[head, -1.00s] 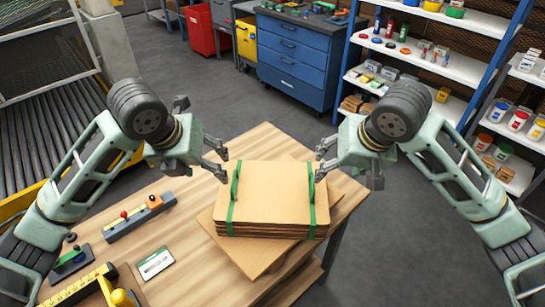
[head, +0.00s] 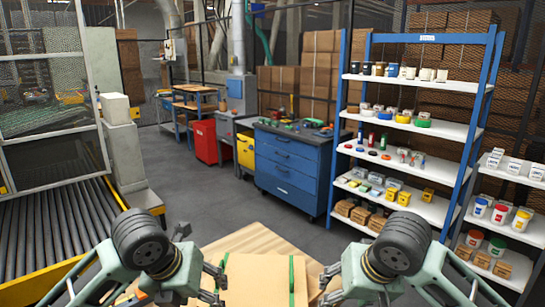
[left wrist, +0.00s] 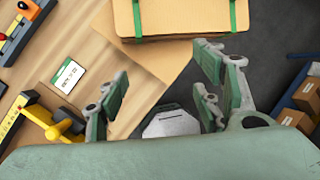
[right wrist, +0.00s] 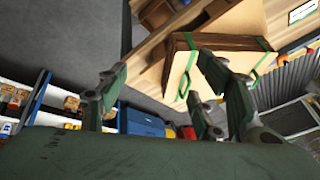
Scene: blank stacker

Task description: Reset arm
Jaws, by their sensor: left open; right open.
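A stack of brown boards (head: 255,280) with green straps sits on the wooden table (head: 245,240), partly cut off by the bottom of the head view. It also shows at the top of the left wrist view (left wrist: 180,18) and in the right wrist view (right wrist: 235,62). A larger loose board lies under it. My left gripper (head: 218,284) is open and empty beside the stack's left side. My right gripper (head: 328,286) is open and empty beside its right side. Both are apart from the stack.
A blue drawer cabinet (head: 290,165) and a blue-framed shelf (head: 405,127) stand beyond the table. A roller conveyor (head: 60,230) runs at left. A white label card (left wrist: 68,76) and a yellow tool (left wrist: 62,128) lie on the table. Grey floor between is clear.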

